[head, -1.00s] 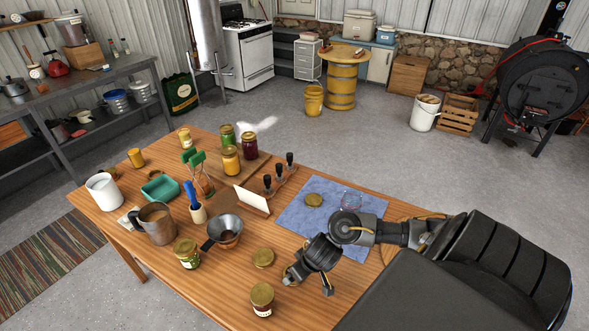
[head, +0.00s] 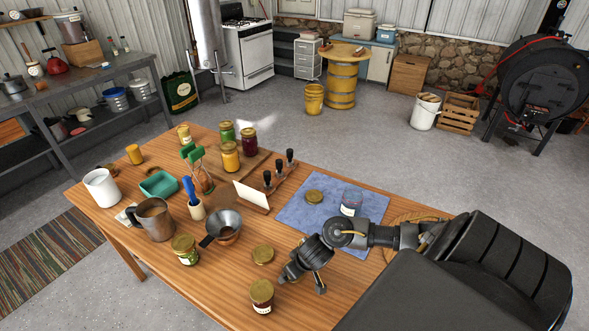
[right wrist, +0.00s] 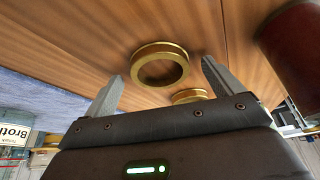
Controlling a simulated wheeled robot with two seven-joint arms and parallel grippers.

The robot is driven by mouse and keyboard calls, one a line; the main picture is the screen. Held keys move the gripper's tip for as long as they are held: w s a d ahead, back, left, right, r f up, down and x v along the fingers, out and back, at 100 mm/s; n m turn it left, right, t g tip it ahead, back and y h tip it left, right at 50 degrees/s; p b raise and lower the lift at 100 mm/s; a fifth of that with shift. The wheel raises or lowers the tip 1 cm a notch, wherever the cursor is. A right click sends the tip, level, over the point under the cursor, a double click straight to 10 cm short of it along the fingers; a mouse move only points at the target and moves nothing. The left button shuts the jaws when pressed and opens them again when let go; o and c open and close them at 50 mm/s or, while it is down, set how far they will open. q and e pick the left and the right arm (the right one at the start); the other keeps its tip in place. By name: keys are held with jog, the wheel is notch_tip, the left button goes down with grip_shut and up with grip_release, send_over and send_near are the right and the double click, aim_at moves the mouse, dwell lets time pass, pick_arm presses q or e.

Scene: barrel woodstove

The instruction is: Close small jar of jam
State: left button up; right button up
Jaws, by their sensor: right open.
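A small jar with dark red contents and a gold top (head: 262,295) stands upright near the table's front edge, left of my right gripper (head: 302,284). Its red side also shows at upper right in the right wrist view (right wrist: 295,65). I cannot tell whether that top is a fitted lid. My right gripper (right wrist: 163,75) is open and empty, pointing down at the table. A loose gold lid (right wrist: 160,63) lies on the wood between its fingers in the wrist view, mostly hidden in the head view. A second gold lid (head: 263,254) lies just behind. My left gripper is not in view.
A blue cloth (head: 298,215) behind my arm carries a third gold lid (head: 314,196) and a labelled glass jar (head: 351,200).

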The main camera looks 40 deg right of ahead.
jog(key=c, duration=1.1)
jog(key=shift+o, duration=0.2)
notch_tip(320, 180, up, 10)
jog(key=p, duration=0.5)
